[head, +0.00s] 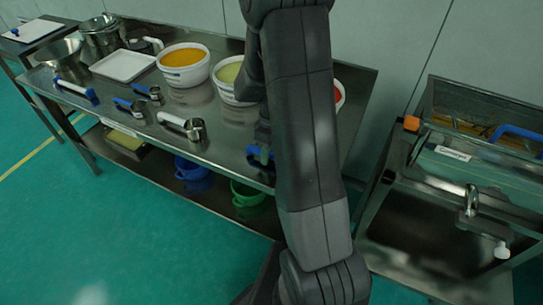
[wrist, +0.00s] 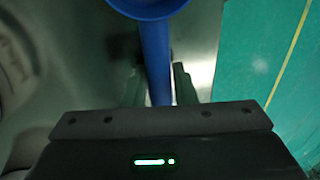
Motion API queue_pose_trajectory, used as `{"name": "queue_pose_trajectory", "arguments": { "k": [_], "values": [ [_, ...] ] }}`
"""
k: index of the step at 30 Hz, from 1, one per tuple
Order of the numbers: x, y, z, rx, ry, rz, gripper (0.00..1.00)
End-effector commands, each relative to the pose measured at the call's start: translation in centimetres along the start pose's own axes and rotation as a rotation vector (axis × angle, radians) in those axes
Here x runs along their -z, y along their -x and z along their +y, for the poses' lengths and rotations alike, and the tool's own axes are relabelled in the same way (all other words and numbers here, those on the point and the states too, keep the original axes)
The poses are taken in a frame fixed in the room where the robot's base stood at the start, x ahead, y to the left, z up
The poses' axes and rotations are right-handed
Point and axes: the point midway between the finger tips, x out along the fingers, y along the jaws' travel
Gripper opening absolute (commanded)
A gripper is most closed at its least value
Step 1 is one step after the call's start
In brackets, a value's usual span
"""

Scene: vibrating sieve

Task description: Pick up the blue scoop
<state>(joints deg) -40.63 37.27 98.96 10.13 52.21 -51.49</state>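The blue scoop shows in the wrist view, with its round bowl (wrist: 150,6) at the top edge and its straight handle (wrist: 157,60) running down between the fingers of my gripper (wrist: 158,82). The fingers flank the handle closely, and I cannot tell whether they touch it. In the head view a small blue part of the scoop (head: 256,153) shows by the front edge of the steel table (head: 225,150). My arm hides most of the scoop and the gripper there.
Tubs with orange (head: 184,56) and yellow-green (head: 230,72) contents stand behind; a third is mostly hidden by my arm. Blue (head: 192,170) and green (head: 246,194) buckets sit below.

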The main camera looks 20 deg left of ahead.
Motion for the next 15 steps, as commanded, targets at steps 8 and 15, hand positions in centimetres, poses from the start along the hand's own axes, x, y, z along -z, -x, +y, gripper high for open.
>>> {"name": "queue_pose_trajectory", "arguments": {
  "k": [8,15],
  "values": [
    [0.00,-0.53,0.01,-0.001,0.000,0.000,0.24],
    [0.00,-0.50,0.02,-0.001,0.000,0.000,0.00]
  ]
}}
